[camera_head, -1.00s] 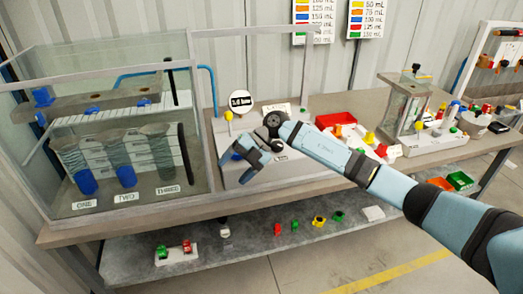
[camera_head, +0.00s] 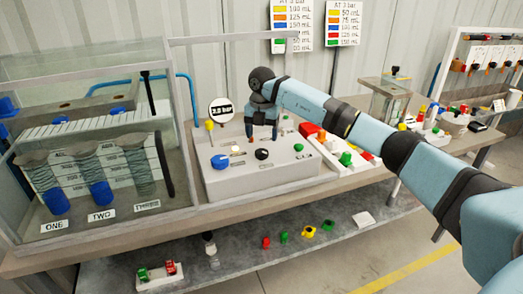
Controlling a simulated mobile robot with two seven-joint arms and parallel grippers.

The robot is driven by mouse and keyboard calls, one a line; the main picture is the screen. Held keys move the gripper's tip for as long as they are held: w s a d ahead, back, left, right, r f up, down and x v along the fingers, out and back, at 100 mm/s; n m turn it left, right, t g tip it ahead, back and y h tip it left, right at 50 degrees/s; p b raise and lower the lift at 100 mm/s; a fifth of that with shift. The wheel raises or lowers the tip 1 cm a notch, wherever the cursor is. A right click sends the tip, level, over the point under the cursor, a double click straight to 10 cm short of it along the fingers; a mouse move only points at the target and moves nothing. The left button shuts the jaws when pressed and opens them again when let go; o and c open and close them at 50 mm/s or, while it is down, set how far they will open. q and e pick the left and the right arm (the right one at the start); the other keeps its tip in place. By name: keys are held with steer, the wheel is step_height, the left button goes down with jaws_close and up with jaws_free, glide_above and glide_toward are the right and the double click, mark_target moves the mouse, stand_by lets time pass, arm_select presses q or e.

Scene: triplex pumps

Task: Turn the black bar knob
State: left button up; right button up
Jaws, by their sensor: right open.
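The black knob (camera_head: 262,154) sits on the sloped top of the light grey control box (camera_head: 290,174), to the right of a blue knob (camera_head: 219,162). A white bar mark shows on or beside the black knob. My right gripper (camera_head: 262,131) is open and points down over the box, its fingertips just above the black knob in the picture. It appears apart from the knob, with nothing between its fingers. A round white gauge (camera_head: 221,110) behind the box reads a bar value, apparently 2.0 bar. My left gripper is not in view.
A glass tank (camera_head: 90,190) with three labelled cylinders stands left of the box. A yellow-topped post (camera_head: 210,126) rises at the box's back left. A white tray (camera_head: 335,155) with coloured parts lies to the right, under my right arm. Small parts lie on the lower shelf (camera_head: 240,245).

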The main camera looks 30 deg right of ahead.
mark_target(262, 151)
step_height(262, 151, down, 6)
steer(key=shift+f, duration=0.1)
steer(key=shift+c, duration=0.4)
steer(key=c, duration=0.8)
